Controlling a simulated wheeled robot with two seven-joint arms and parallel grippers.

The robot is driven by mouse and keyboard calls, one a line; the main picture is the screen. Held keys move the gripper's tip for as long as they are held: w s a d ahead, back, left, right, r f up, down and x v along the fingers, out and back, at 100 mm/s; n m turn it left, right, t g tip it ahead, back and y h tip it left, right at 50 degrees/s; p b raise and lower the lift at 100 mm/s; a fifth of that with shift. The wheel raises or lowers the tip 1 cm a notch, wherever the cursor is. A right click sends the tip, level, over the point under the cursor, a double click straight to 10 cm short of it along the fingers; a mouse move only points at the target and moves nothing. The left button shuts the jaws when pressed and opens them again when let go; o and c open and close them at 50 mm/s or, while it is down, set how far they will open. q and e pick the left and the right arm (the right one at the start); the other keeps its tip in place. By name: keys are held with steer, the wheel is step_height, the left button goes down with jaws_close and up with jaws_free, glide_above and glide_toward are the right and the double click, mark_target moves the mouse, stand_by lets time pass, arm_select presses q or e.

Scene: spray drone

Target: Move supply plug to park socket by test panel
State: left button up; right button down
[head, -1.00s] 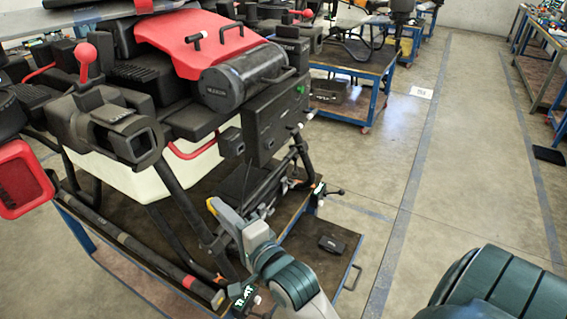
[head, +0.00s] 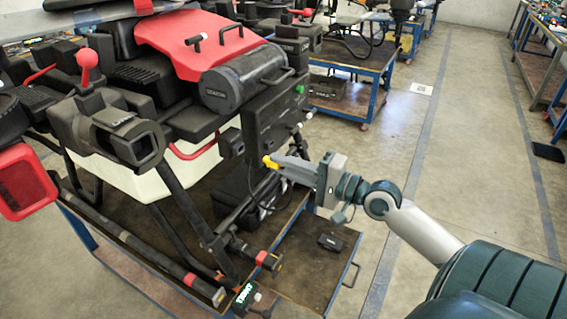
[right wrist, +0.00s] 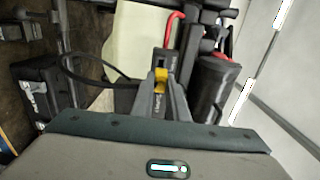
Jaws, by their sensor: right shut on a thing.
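My right gripper (head: 277,163) is level with the lower edge of the dark test panel (head: 262,125), at the drone's near right side. It is shut on a small yellow plug (head: 268,161). In the right wrist view the yellow plug (right wrist: 160,76) sits between the fingertips, with a dark panel part just ahead. A thin black cable (right wrist: 95,80) runs from the left toward the plug. I cannot tell whether the plug touches the panel or sits in a socket. The park socket is not clear to see. My left gripper is out of view.
The large drone (head: 150,110), with red cover and white tank, stands on a cart. A black landing tube (head: 130,238) runs along its front. A small black box (head: 330,242) lies on the cart's lower right. The floor (head: 400,140) to the right is open.

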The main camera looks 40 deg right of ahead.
steer(key=shift+r, duration=0.1)
stand_by(0.4)
steer(key=shift+w+a+r+p, duration=0.1)
steer(key=shift+w+a+p, duration=0.05)
steer(key=shift+w+p, duration=0.45)
steer(key=shift+p+x, duration=0.7)
steer(key=shift+x, duration=0.3)
steer(key=shift+p+x, duration=0.5)
steer(key=shift+x, duration=0.8)
steer(key=shift+a, duration=0.1)
steer(key=shift+s+p, duration=0.1)
steer(key=shift+p, duration=0.45)
steer(key=shift+p+x, duration=0.4)
steer(key=shift+x, duration=0.85)
stand_by(0.4)
